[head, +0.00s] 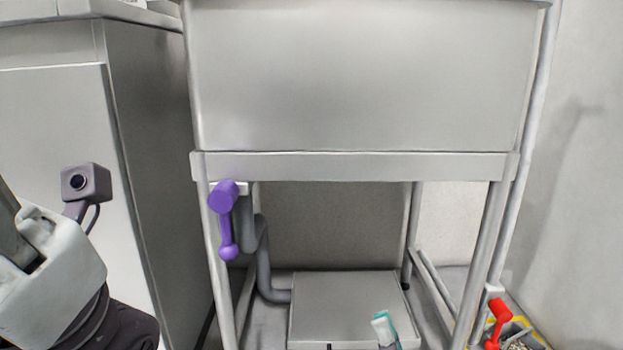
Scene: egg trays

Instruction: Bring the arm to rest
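Part of my arm with a pale grey housing (52,285), a dark lower section and a small boxy camera comes in at the left edge. No fingers of my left gripper show clearly there, so I cannot tell if it is open or shut. Of my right gripper I can make out little. Small dark tips show at the bottom edge near the centre, too cut off to judge. A small white and teal item (384,328) shows beside them, and I cannot tell whether anything touches it. No egg tray is in view.
A steel sink unit (360,75) on tubular legs stands ahead. A purple handle (224,205) and grey pipe hang under its left side. A low grey box (345,300) sits beneath. A grey cabinet (60,110) is at left. A red handle (499,318) is low at right.

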